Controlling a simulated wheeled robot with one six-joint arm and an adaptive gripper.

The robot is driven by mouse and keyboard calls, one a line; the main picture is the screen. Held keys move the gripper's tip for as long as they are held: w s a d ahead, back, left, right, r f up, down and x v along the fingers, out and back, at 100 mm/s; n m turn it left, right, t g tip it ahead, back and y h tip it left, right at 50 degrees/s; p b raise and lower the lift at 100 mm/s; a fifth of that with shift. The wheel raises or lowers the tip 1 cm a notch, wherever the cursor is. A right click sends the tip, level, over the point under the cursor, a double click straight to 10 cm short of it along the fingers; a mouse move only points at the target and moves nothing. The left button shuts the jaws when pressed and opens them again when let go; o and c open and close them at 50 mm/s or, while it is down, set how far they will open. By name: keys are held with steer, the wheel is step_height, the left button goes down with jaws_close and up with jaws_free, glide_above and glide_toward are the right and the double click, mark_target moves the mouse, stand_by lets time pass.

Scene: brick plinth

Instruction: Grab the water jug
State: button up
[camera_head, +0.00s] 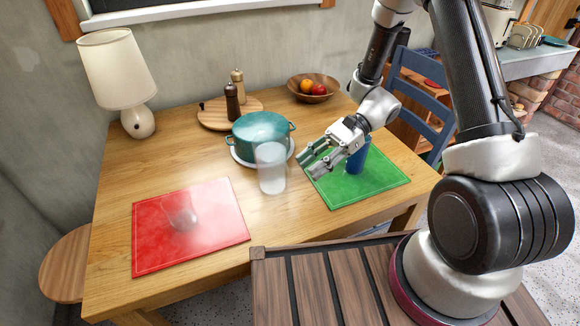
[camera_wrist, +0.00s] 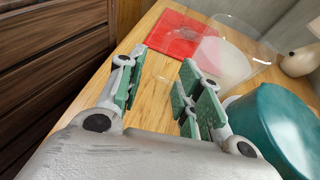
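The water jug (camera_head: 271,170) is a clear, whitish cylinder standing upright on the wooden table, in front of a teal pot. In the wrist view, a clear jug-like shape (camera_wrist: 228,62) shows beyond the fingers and to the right of the gap between them. My gripper (camera_head: 310,164) is to the right of the jug, above the green mat's left edge, with its fingers pointing left toward it. In the wrist view the fingers (camera_wrist: 164,60) are spread apart with nothing between them. The fingers do not appear to touch the jug.
The teal pot (camera_head: 258,131) stands close behind the jug. A clear glass (camera_head: 182,216) is on the red mat (camera_head: 222,225). A blue cup (camera_head: 357,158) stands on the green mat (camera_head: 372,190) beside my gripper. A lamp (camera_head: 118,65) stands back left. Table between the mats is mostly clear.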

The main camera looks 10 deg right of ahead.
mark_target(289, 181)
steer(key=shift+r+x, duration=0.1)
steer(key=shift+x, duration=1.8)
steer(key=shift+r+x, duration=0.15)
steer(key=shift+x, duration=1.8)
steer(key=shift+a, duration=0.15)
jaws_close()
